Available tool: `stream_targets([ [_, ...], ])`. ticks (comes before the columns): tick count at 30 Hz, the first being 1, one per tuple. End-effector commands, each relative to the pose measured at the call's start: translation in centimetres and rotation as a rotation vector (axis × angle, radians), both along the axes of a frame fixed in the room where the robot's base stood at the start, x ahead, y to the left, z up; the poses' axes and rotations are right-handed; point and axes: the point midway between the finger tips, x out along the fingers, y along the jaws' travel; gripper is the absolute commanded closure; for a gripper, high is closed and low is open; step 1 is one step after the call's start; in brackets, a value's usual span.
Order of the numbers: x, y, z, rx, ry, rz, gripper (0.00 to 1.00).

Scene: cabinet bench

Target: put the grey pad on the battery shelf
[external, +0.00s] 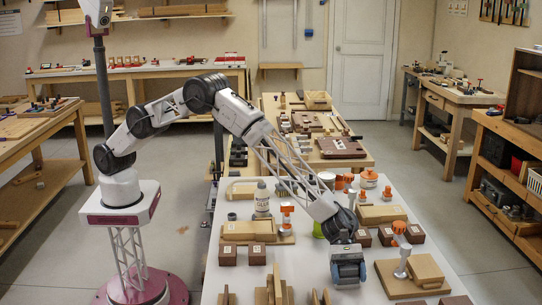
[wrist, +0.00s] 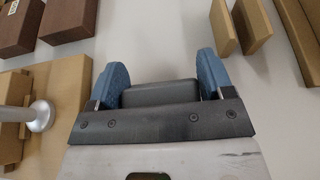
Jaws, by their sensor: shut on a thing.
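In the wrist view my gripper (wrist: 163,75) has its two blue fingers on either side of the dark grey pad (wrist: 160,94), and it is shut on the pad. The black gripper bar hides the pad's near side. In the external view my gripper (external: 348,279) points down over the front part of the white bench; I cannot make out the pad clearly there. I cannot tell which thing is the battery shelf.
The white bench (external: 316,250) holds dark brown blocks (external: 257,254), a white bottle (external: 262,198) and a tan block with an orange-topped post (external: 401,250) right of my gripper. Upright tan boards (external: 277,286) stand to its left. Bare bench shows between them.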

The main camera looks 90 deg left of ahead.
Motion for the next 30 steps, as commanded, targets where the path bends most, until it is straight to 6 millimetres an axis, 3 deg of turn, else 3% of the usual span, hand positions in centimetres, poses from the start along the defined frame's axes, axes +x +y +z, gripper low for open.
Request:
stream_targets([
  [2, 0.0, 0.0, -0.2, 0.0, 0.0, 0.0, 0.51],
  [3, 0.0, 0.0, -0.2, 0.0, 0.0, 0.0, 0.2],
  [7, 0.0, 0.0, -0.2, 0.0, 0.0, 0.0, 0.0],
  [20, 0.0, 0.0, 0.2, 0.0, 0.0, 0.0, 0.0],
  [30, 0.1, 2.5, 1.2, 0.0, 0.0, 0.002, 0.0],
])
